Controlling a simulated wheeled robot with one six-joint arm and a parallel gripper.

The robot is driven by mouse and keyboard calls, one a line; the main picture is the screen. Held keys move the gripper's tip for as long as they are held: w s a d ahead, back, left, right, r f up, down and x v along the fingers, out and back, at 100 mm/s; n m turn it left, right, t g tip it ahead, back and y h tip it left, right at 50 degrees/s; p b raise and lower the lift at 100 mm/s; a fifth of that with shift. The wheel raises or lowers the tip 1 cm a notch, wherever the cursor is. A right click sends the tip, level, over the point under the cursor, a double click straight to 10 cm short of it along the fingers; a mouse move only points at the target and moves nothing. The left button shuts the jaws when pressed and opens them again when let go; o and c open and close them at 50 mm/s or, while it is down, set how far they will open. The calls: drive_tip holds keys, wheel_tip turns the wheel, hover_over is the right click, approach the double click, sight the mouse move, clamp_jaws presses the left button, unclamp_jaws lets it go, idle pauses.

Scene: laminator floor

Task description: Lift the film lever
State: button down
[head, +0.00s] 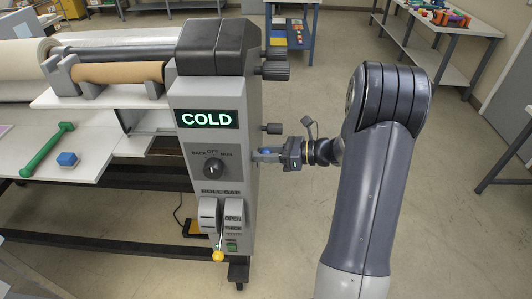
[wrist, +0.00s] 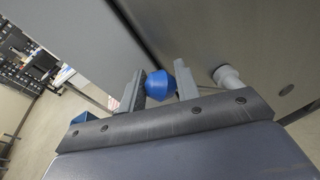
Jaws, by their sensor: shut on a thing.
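The laminator's grey end cabinet (head: 212,95) stands left of centre in the head view, with a lit COLD display. A blue ball knob (wrist: 158,86), which looks like the end of the film lever, is between my gripper's two fingers (wrist: 160,88) in the wrist view. My gripper (head: 268,155) reaches in from the right to the cabinet's right side in the head view and is shut on this knob. The lever's arm is mostly hidden behind the knob and fingers.
A dial (head: 213,168) and a yellow-tipped roll gap lever (head: 218,255) are on the cabinet front. Dark side knobs (head: 275,71) sit above my gripper. A pale knob (wrist: 228,77) is close to the right finger. A green-handled tool (head: 46,150) and blue block (head: 67,159) lie at left.

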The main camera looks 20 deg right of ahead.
drive_tip(key=c, duration=1.1)
unclamp_jaws()
drive_tip(key=shift+f, duration=0.15)
drive_tip(key=shift+d, duration=0.15)
drive_tip(key=b+v, duration=0.2)
drive_tip(key=v, duration=0.8)
drive_tip(key=shift+d, duration=0.3)
drive_tip(key=shift+s, duration=0.15)
drive_tip(key=p+x, duration=0.2)
drive_tip(key=x, duration=0.8)
drive_tip(key=shift+a, duration=0.25)
drive_tip(key=shift+w+a, duration=0.2)
drive_tip(key=shift+a, duration=0.05)
drive_tip(key=shift+s+d, duration=0.1)
